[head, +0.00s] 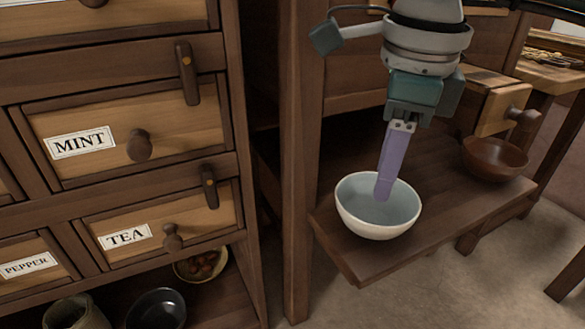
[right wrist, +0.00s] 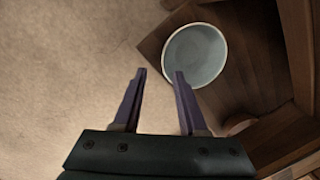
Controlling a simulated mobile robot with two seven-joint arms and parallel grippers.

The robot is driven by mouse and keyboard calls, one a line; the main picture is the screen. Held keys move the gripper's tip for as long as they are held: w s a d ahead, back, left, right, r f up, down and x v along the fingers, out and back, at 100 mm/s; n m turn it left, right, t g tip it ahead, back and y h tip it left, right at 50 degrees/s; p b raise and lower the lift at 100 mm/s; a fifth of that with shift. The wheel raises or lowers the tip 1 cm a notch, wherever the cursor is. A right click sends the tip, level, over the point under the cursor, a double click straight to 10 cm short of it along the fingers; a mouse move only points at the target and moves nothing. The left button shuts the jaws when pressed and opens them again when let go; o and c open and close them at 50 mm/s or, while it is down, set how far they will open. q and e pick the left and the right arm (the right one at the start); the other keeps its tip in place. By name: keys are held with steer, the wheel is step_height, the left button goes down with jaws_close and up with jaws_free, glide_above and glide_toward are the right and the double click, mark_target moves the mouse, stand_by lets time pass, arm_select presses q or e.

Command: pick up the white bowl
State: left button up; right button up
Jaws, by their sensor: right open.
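The white bowl (head: 365,222) stands upright on the low wooden shelf in the head view, near its front end. Its inside is pale blue-grey and looks empty. In the right wrist view the bowl (right wrist: 196,54) lies up and to the right of the jaws. My right gripper (head: 384,192) points down, its purple finger covering part of the bowl's inside and far rim. In the right wrist view my right gripper (right wrist: 160,74) is open, with bare floor between its fingers; the right fingertip is close to the bowl's rim. My left gripper is not in view.
The wooden shelf (head: 440,215) also holds a brown bowl (head: 495,158) farther back, beneath a small open drawer (head: 497,105). A post (head: 300,200) stands left of the shelf. A labelled drawer cabinet (head: 115,195) fills the left, with bowls below. Floor is clear in front.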

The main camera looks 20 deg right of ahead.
steer(key=d, duration=0.1)
steer(key=b, duration=0.3)
glide_above(375, 225)
steer(key=f, duration=0.5)
steer(key=shift+s+a+f, duration=0.1)
steer(key=shift+s+a, duration=0.2)
steer(key=shift+s, duration=0.05)
steer(key=f+b, duration=0.2)
steer(key=f, duration=0.1)
steer(key=f+b, duration=0.1)
steer(key=f, duration=0.1)
steer(key=shift+w+d+f+b, duration=0.15)
steer(key=shift+w+d+b, duration=0.1)
steer(key=shift+w+b, duration=0.1)
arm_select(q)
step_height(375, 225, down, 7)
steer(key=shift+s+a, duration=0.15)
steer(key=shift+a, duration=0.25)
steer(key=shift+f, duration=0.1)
arm_select(e)
steer(key=c, duration=0.6)
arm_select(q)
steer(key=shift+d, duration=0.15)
arm_select(e)
jaws_close()
